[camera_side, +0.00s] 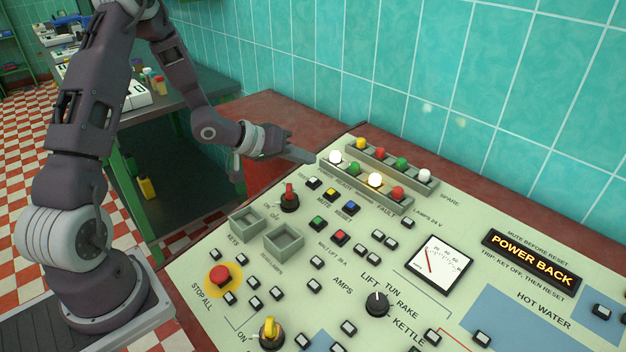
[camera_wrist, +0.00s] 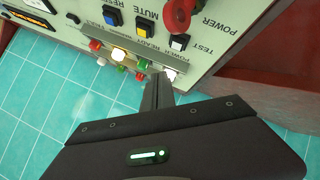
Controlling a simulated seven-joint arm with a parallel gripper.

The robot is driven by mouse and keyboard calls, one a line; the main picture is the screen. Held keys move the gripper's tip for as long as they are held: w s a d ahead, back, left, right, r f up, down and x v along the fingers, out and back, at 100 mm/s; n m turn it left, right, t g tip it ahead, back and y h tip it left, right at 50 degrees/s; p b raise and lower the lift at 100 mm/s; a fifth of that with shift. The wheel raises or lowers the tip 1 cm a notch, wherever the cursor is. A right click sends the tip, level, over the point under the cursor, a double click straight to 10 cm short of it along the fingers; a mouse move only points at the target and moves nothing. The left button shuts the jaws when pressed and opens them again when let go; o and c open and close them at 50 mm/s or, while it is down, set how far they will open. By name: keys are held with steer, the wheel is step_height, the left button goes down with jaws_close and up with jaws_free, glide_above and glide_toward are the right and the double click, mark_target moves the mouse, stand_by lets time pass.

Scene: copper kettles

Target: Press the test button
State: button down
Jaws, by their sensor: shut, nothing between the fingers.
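The test button (camera_side: 313,183) is a small white square push button in a black surround on the pale green panel (camera_side: 300,262). It also shows in the wrist view (camera_wrist: 178,42), with the word TEST beside it. My gripper (camera_side: 312,158) is shut and empty, its tips above the panel's back edge by the lit white lamp (camera_side: 336,157). In the wrist view my gripper (camera_wrist: 160,77) points toward the panel, a little short of the test button and apart from it. The white lamp (camera_wrist: 170,74) shows close beside the tips.
The yellow mute button (camera_side: 330,194) and blue reset button (camera_side: 350,208) sit in the test button's row. A red switch (camera_side: 289,195) stands up near it. Raised lamp rows, including a lit amber lamp (camera_side: 375,180), line the back. A display (camera_side: 531,259) reads POWER BACK.

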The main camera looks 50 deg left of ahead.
steer(key=shift+w+f, duration=0.2)
steer(key=shift+f, duration=0.7)
steer(key=shift+w+f, duration=0.15)
steer(key=shift+f, duration=0.75)
stand_by(0.6)
steer(key=shift+w+f, duration=0.1)
steer(key=shift+f, duration=0.3)
steer(key=shift+f, duration=0.35)
stand_by(0.4)
steer(key=shift+r, duration=0.75)
steer(key=shift+s+r, duration=0.2)
steer(key=shift+r, duration=0.65)
steer(key=shift+s+r, duration=0.2)
steer(key=shift+r, duration=0.6)
steer(key=shift+s+r, duration=0.2)
steer(key=shift+r, duration=0.65)
